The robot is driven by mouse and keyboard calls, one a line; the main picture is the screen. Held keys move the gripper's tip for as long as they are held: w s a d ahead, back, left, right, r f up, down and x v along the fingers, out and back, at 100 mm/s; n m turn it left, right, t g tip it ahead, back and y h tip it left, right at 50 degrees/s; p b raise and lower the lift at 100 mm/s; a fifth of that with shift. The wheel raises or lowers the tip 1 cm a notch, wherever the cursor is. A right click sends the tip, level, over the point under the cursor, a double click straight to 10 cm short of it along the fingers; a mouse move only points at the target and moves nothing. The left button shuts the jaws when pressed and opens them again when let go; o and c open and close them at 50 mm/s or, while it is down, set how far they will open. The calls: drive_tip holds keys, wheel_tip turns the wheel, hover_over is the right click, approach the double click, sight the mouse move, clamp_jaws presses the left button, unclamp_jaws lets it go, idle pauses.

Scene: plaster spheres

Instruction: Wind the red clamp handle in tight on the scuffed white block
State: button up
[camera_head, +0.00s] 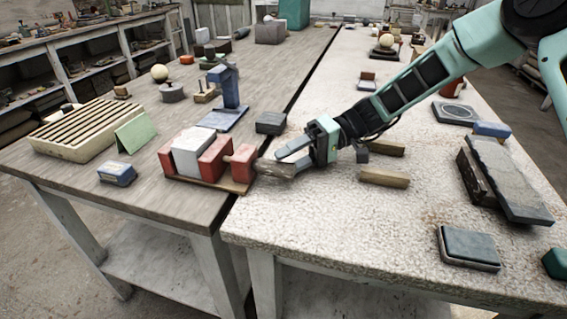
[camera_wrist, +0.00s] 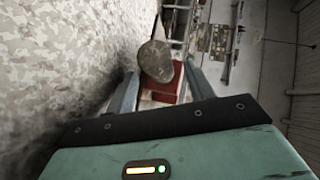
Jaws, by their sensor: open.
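The red clamp (camera_head: 213,162) sits on a wooden base near the front of the left, brown table. Its red jaws stand on either side of the scuffed white block (camera_head: 190,152). A grey-brown handle (camera_head: 273,169) sticks out from the clamp's right end. My gripper (camera_head: 276,160) is at this handle, coming from the right, with its fingers apart. In the wrist view, the rounded handle (camera_wrist: 156,61) shows between the fingers of my gripper (camera_wrist: 161,70), with red clamp parts (camera_wrist: 165,84) beyond. I cannot tell whether a finger touches the handle. The white block is not clear there.
A blue stand (camera_head: 229,90) and a dark block (camera_head: 270,123) are behind the clamp. Wooden blocks (camera_head: 385,178) lie right of my gripper on the pale table (camera_head: 330,215). A slatted cream rack (camera_head: 90,130) and small blue box (camera_head: 117,173) are left. The pale table's front is clear.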

drive_tip(key=v, duration=1.5)
drive_tip(key=shift+w+d, duration=0.1)
drive_tip(key=shift+d, duration=0.2)
